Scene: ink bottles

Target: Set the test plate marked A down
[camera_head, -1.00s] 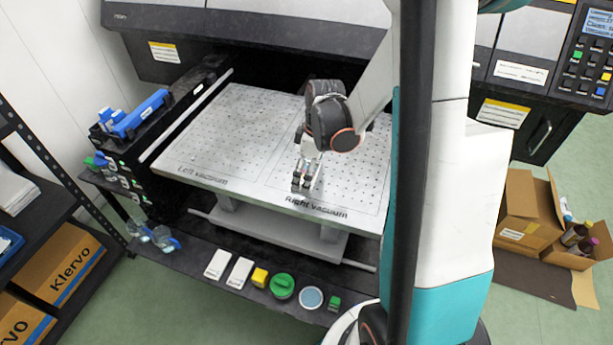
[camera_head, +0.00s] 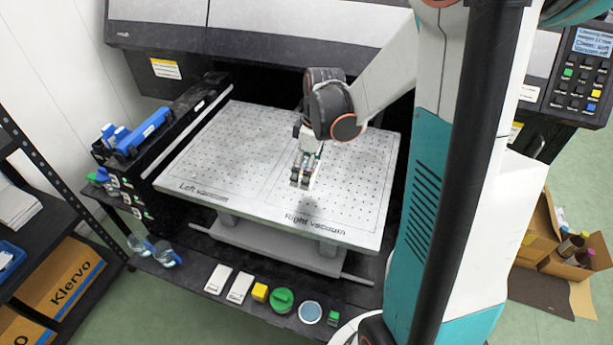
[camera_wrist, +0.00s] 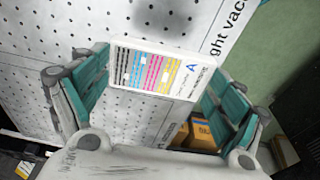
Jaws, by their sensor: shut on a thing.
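My gripper (camera_head: 303,180) hangs over the front of the vacuum table's right half, near the dividing line. In the wrist view my gripper (camera_wrist: 155,78) has its teal fingers on both sides of the test plate marked A (camera_wrist: 135,88), shut on it. The plate is a white card with rows of black, magenta, yellow and blue patches and a blue letter A. A shadow on the perforated table (camera_head: 345,190) lies below the gripper, so the plate appears held above the surface. In the head view the plate is too small to make out clearly.
A black rail unit (camera_head: 175,135) borders the table's left. The table top around the gripper is clear.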

